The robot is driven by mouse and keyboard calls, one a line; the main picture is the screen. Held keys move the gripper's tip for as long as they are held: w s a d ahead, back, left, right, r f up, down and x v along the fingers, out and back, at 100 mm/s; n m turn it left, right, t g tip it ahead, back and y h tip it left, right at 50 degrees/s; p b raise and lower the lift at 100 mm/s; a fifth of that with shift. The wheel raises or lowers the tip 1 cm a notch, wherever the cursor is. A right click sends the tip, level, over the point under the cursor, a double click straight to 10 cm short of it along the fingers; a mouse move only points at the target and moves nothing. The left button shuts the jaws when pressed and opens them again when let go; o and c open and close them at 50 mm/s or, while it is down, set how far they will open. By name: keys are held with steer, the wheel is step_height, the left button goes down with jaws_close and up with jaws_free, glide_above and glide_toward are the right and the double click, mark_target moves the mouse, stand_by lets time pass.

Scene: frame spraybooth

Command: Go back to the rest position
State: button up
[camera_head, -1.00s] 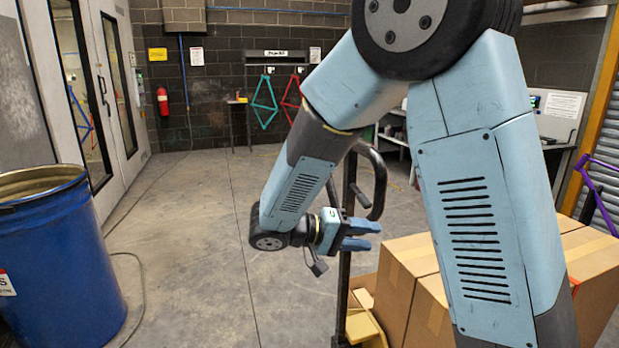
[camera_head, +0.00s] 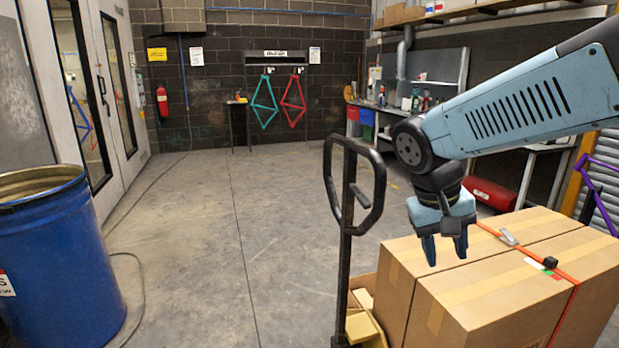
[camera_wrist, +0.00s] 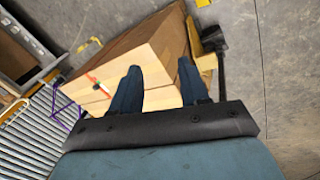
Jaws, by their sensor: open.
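My gripper (camera_head: 446,250) is open and empty in the head view. It points down above the near left part of the strapped cardboard boxes (camera_head: 490,290), with its blue fingers apart. In the wrist view the two dark fingers (camera_wrist: 159,90) are spread, and nothing is between them but the view of the boxes (camera_wrist: 158,60) behind. My arm reaches in from the right edge of the head view. I cannot tell the exact gap between the fingertips and the box tops.
A black pallet jack handle (camera_head: 350,200) stands just left of the boxes. A blue drum (camera_head: 60,265) is at the left. A workbench (camera_head: 400,112) runs along the back right. A purple frame (camera_head: 597,190) is at the right edge. The middle floor is clear.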

steer(key=s+r+t+y, duration=0.3)
steer(key=s+r+t, duration=0.1)
steer(key=shift+s+r+t+y, duration=0.2)
steer(key=shift+r+t+y, duration=0.1)
steer(key=shift+t, duration=0.1)
